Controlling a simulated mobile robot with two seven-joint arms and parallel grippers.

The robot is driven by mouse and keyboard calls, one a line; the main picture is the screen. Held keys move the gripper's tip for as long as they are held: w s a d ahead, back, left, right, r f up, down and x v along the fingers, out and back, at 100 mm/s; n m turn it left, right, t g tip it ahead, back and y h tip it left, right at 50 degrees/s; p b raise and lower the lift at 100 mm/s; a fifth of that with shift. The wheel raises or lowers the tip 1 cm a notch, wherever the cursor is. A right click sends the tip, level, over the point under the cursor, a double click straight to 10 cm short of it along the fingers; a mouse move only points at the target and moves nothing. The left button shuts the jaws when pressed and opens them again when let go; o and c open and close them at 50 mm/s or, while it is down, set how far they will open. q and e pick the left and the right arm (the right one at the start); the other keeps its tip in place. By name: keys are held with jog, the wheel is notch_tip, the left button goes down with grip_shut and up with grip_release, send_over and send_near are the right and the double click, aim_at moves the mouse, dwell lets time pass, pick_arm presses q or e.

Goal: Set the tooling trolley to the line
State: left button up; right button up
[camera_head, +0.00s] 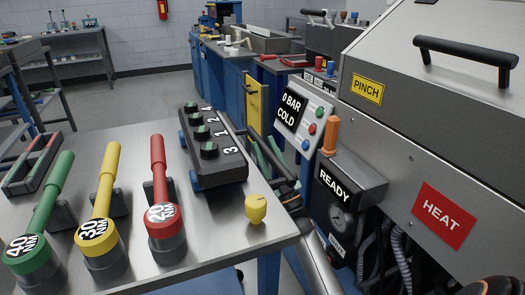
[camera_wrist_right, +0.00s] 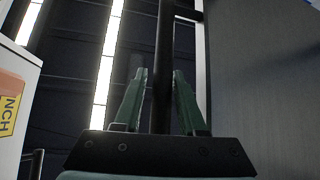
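The tooling trolley is a steel-topped table (camera_head: 205,245) at the left and middle of the head view. On it stand green (camera_head: 48,195), yellow (camera_head: 108,178) and red (camera_head: 159,172) torque wrenches, marked 40, 30 and 20 NM. A black block with numbered dials (camera_head: 212,150) and a yellow knob (camera_head: 256,208) are near its right edge. My right gripper (camera_head: 266,152) is beyond that edge, partly hidden by the trolley. In the right wrist view its green fingers (camera_wrist_right: 160,85) stand apart, with a dark upright bar (camera_wrist_right: 163,40) between or behind them. A gap shows at the left finger. My left gripper is not in view.
A machine (camera_head: 430,140) marked PINCH and HEAT stands close at the right. Its READY box (camera_head: 345,190) and 0 BAR COLD panel (camera_head: 297,112) face the trolley across a narrow gap. Blue benches (camera_head: 230,75) stand behind. Open floor (camera_head: 140,105) lies at the back left.

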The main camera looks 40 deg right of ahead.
jog(key=shift+o, duration=1.4)
jog(key=shift+d, duration=0.3)
jog(key=shift+o, duration=0.6)
jog(key=shift+a, duration=0.15)
jog(key=shift+f, duration=0.1)
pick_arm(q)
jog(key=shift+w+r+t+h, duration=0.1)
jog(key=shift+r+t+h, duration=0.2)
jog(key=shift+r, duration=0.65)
pick_arm(e)
jog(key=v, duration=1.2)
jog(key=shift+s, duration=0.25)
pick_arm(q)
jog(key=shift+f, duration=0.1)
pick_arm(e)
jog(key=shift+f, duration=0.1)
